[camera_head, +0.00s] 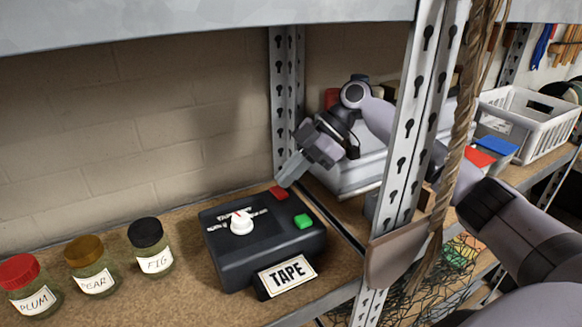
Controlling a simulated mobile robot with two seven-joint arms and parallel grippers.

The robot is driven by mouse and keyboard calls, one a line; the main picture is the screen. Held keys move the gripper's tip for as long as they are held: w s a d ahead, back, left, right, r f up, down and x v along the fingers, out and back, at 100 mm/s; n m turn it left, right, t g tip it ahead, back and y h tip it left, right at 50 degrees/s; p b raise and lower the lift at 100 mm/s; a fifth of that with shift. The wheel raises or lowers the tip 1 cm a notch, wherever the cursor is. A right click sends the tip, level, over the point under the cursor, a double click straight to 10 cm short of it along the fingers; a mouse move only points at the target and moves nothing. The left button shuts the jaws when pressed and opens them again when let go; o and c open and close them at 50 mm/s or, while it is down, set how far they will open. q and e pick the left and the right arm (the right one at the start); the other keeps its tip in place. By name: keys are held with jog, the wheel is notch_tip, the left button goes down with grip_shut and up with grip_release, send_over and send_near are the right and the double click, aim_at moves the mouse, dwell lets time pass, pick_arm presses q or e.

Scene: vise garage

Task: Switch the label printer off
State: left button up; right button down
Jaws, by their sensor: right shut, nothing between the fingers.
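The label printer (228,262) is a black box on the brown shelf board, with a "TAPE" card (287,276) at its front. On its top are a white knob (241,222) with a red mark, a red button (278,193) at the back and a green button (303,221) at the right. My right gripper (286,178) is shut and empty, pointing down and left, its tips at the red button. I cannot tell whether they touch it. My left gripper is not in view.
Three jars stand left of the printer: plum (24,286), pear (92,266) and fig (151,248). A perforated metal post (404,150) and a hanging rope (461,140) stand in front of my right arm. A white basket (526,124) is at the right.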

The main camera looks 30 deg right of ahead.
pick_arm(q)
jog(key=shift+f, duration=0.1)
pick_arm(e)
jog(key=shift+s+a+f, duration=0.1)
jog(key=shift+s+f, duration=0.15)
jog(key=shift+s, duration=0.65)
jog(key=shift+r, duration=0.1)
pick_arm(q)
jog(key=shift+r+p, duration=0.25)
jog(key=shift+p, duration=0.1)
pick_arm(e)
jog(key=shift+w+r, duration=0.1)
jog(key=shift+r, duration=0.1)
